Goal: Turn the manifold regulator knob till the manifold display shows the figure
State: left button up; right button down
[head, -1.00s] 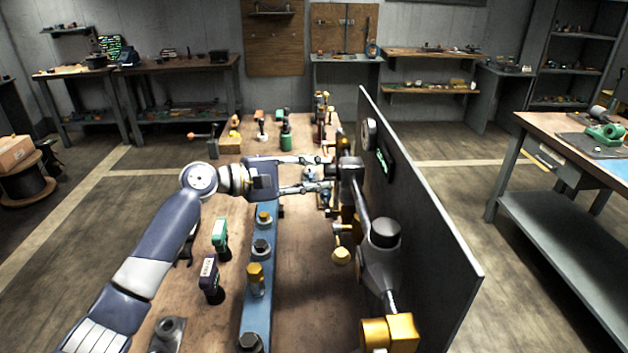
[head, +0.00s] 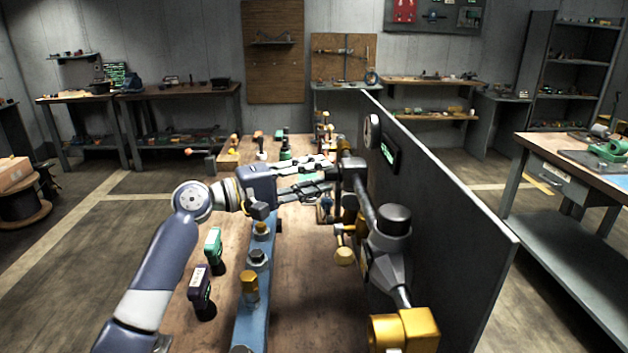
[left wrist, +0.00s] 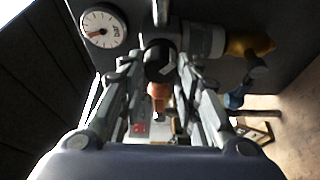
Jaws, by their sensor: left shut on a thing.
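My left gripper (head: 332,174) reaches in from the left to the pipe manifold (head: 392,262) in front of the upright dark panel. It is shut on the regulator knob; in the head view the fingers mostly hide the knob. In the left wrist view the dark round knob (left wrist: 158,66) sits between the fingertips of my left gripper (left wrist: 160,75). The manifold display (head: 389,155) is a small dark box on the panel with green figures, too small and slanted to read. My right gripper is not in view.
A round white gauge (head: 372,131) is on the panel beside the display; it also shows in the left wrist view (left wrist: 103,26).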

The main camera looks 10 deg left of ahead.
pick_arm(q)
jog(key=o, duration=1.1)
jog(key=shift+c, duration=0.2)
jog(key=v, duration=1.2)
jog(key=shift+f, duration=0.1)
